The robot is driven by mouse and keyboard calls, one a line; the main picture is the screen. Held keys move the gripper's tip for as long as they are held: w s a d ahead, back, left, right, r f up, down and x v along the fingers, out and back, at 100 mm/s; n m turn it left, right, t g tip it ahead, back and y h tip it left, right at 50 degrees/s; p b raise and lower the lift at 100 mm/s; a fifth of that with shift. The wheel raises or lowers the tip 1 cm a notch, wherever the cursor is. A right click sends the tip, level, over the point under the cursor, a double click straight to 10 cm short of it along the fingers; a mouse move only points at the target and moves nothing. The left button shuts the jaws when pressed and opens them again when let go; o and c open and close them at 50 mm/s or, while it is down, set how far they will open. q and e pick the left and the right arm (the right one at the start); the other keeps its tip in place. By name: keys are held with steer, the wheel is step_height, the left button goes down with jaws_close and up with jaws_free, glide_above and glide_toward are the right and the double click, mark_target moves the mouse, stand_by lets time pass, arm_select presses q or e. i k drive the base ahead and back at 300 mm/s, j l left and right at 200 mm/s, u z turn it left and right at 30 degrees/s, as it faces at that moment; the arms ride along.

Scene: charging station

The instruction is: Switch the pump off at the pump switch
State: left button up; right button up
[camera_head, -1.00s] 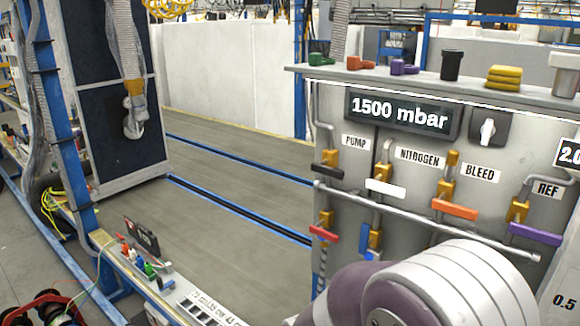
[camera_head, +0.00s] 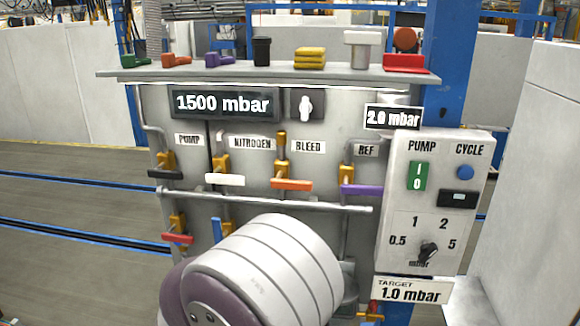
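The pump switch (camera_head: 418,176) is a green rocker marked I and 0. It sits under the PUMP label on the upper left of a pale control box (camera_head: 398,228) at the right of the panel. I cannot tell which way the rocker is tipped. One of my arms, white with a purple joint, rises from the bottom middle and covers the lower part of the panel, left of the control box. Neither gripper is in view.
The control box also has a blue CYCLE button (camera_head: 465,172) and a black mbar knob (camera_head: 428,251). The valve panel shows a 1500 mbar display (camera_head: 223,103), a black pump valve handle (camera_head: 165,174) and a silver rail (camera_head: 290,201). Small items line the shelf (camera_head: 265,75).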

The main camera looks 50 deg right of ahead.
mark_target(418, 172)
steer(key=z, duration=2.65)
steer(key=i+j+u, duration=0.2)
steer(key=k+j, duration=0.05)
steer(key=j, duration=0.05)
